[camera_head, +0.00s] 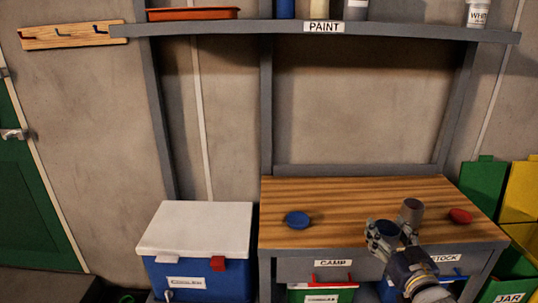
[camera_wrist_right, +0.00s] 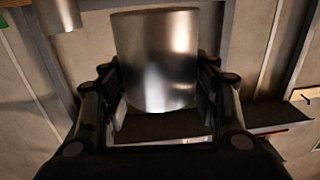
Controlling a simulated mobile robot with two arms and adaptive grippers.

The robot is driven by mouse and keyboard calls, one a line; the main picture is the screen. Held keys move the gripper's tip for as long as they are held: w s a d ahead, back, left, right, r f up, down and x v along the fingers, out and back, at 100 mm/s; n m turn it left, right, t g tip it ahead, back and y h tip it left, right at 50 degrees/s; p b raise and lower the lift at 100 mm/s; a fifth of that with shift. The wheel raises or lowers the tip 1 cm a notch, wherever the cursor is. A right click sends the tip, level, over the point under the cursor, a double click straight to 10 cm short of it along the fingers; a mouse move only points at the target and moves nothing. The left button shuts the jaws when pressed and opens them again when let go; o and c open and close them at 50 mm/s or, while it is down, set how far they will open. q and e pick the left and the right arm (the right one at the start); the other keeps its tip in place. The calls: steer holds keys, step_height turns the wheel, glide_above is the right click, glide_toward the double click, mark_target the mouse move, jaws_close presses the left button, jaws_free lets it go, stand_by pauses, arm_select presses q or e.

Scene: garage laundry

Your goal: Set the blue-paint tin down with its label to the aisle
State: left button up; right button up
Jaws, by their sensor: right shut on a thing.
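My right gripper (camera_head: 385,240) is shut around a metal tin (camera_head: 383,232) over the workbench, near its front edge. From above, the tin's round top looks dark blue. In the right wrist view the held tin (camera_wrist_right: 158,60) shows a bare silver side between both fingers (camera_wrist_right: 160,115). No label shows on it, and I cannot tell whether its base touches the bench. A second grey metal tin (camera_head: 411,211) is just behind and right of it; part of it also shows in the right wrist view (camera_wrist_right: 60,15). My left gripper is out of view.
The wooden bench top (camera_head: 340,190) has a blue disc (camera_head: 297,220) at left and a red disc (camera_head: 460,216) at right. The PAINT shelf (camera_head: 400,31) hangs above. A blue cooler (camera_head: 198,245) stands left; drawers and bins are below.

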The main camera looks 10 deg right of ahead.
steer(key=s+a+f+n+y, duration=0.1)
steer(key=s+a, duration=0.3)
steer(key=a, duration=0.7)
steer(key=s+a+f+n+y, duration=0.15)
steer(key=s+a, duration=0.25)
steer(key=a, duration=0.7)
steer(key=s+f, duration=0.2)
steer(key=s, duration=0.6)
steer(key=shift+f+m, duration=0.2)
steer(key=shift+m, duration=0.15)
